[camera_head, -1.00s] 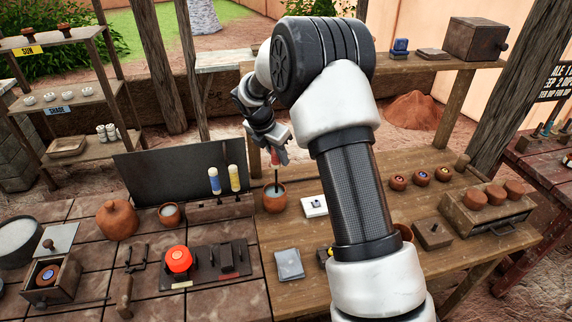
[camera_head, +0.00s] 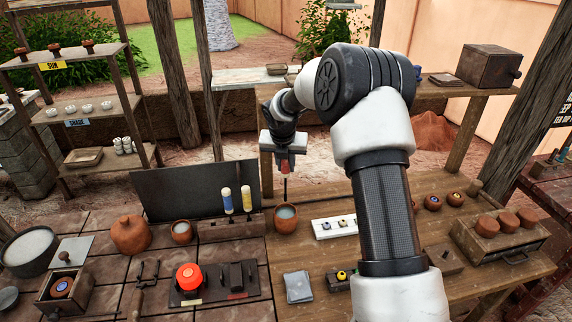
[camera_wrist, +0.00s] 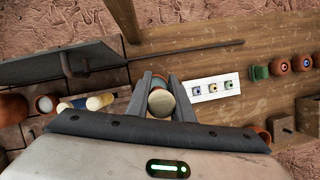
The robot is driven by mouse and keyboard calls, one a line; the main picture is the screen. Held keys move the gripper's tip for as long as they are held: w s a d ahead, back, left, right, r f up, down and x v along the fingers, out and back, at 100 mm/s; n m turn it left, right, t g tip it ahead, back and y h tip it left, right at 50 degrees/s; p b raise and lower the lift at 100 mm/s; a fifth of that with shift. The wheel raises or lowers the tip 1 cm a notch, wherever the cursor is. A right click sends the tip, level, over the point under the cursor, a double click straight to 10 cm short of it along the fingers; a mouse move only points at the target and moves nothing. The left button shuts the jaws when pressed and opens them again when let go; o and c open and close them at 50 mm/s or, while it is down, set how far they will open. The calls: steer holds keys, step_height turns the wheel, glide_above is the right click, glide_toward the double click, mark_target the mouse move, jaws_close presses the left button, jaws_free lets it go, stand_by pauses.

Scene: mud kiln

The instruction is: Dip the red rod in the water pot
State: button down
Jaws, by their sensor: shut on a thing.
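My gripper (camera_head: 285,158) is shut on the red rod (camera_head: 286,166) and holds it upright, its thin dark shaft pointing down. The shaft's lower end shows at about the rim of a terracotta pot (camera_head: 286,222) with pale liquid; I cannot tell whether it is just above or slightly inside. A second, smaller terracotta pot (camera_head: 181,236) with pale content stands further left. In the wrist view, a round tan end of the held rod (camera_wrist: 161,103) shows between the fingers, hiding most of what lies below.
A blue-banded rod (camera_head: 228,201) and a yellow-banded rod (camera_head: 246,199) stand in a rack left of the pot. A white strip with several marked spots (camera_head: 322,235) lies right of it. A red-knobbed device (camera_head: 189,278) and grey cloth (camera_head: 298,287) lie in front.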

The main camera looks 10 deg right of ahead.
step_height(320, 180, down, 10)
steer(key=b, duration=0.4)
steer(key=shift+f, duration=0.15)
stand_by(0.8)
stand_by(0.8)
